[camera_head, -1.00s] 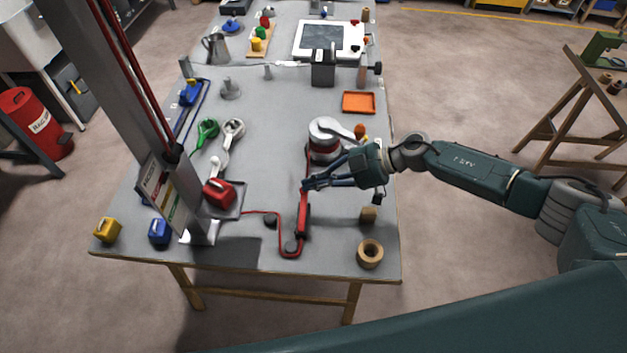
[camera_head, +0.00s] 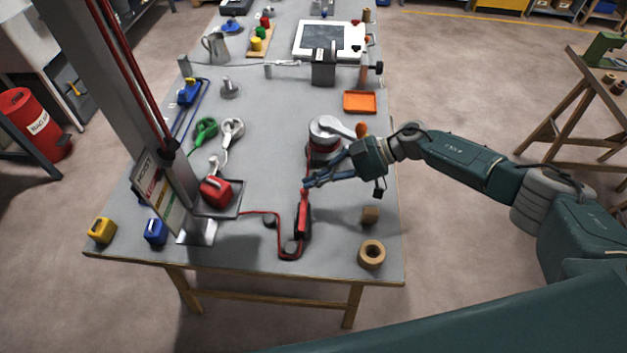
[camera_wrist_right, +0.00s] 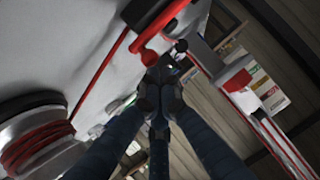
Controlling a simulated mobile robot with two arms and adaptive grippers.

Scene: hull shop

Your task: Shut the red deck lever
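The red deck lever (camera_head: 303,212) is a long red handle on the grey table near its front edge, beside the red line. Its far end lies close to my right fingertips. In the right wrist view a red part, apparently the lever (camera_wrist_right: 158,20), ends just above the fingertips. My right gripper (camera_head: 308,183) reaches in from the right, and its dark blue fingers point left at the lever's far end. In the wrist view the fingertips (camera_wrist_right: 160,90) are drawn together with nothing visible between them. I cannot tell whether they touch the lever. My left gripper is not in view.
A winch (camera_head: 325,135) wound with red line stands just behind my right fingers. A red block (camera_head: 216,191) sits on a tray at left, near a grey column.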

